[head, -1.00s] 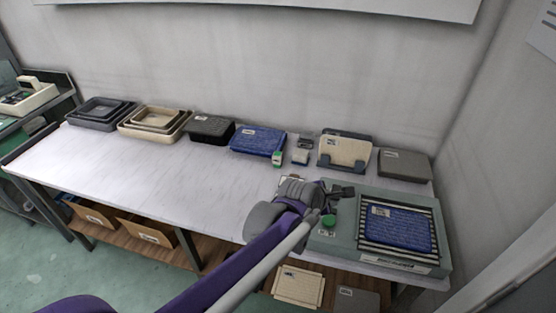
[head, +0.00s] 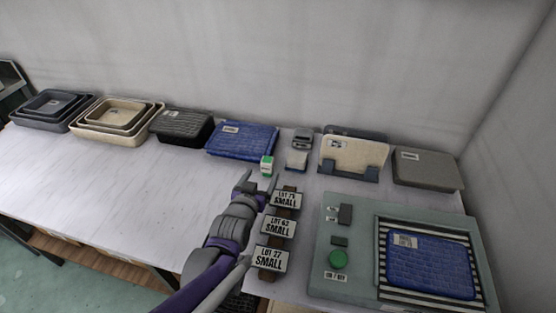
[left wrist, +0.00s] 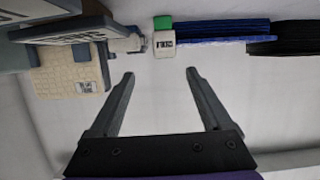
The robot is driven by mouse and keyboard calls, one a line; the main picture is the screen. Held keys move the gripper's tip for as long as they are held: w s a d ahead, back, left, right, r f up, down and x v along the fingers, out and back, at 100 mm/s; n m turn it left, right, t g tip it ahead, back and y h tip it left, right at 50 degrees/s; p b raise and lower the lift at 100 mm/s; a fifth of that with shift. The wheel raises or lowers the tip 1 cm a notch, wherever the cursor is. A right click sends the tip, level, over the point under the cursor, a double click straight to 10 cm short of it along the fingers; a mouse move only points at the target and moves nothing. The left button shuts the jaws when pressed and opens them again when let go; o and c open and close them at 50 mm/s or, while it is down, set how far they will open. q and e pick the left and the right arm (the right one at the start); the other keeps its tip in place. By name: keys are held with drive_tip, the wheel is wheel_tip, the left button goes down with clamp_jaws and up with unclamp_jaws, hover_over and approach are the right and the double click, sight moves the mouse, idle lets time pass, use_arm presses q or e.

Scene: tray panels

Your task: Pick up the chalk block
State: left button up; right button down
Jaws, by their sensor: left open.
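A small white block with a green end and a dark-printed label, likely the chalk block (head: 266,165), stands on the table in front of the blue panel. It also shows in the left wrist view (left wrist: 164,41), just beyond the fingertips and roughly in line with the gap between them. My left gripper (head: 259,181) is open and empty, its two fingers spread toward the block and apart from it; it shows in the left wrist view too (left wrist: 159,73). My right gripper is in neither view.
Several "SMALL" lot signs (head: 279,228) stand right of my left gripper. A white-topped block (head: 296,159) is close to the right of the green-ended one. A blue textured panel (head: 242,139) lies behind. A green-grey machine (head: 346,288) fills the right. The table's left middle is clear.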

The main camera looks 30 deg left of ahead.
sight(266, 162)
use_arm(q)
drive_tip(key=x, duration=0.5)
drive_tip(key=shift+s+a+b, duration=0.1)
drive_tip(key=shift+b, duration=0.25)
drive_tip(key=shift+a+x, duration=0.2)
drive_tip(key=shift+x, duration=1.15)
drive_tip(key=shift+a+x, duration=0.15)
drive_tip(key=shift+x, duration=1.2)
drive_tip(key=shift+s, duration=0.1)
clamp_jaws()
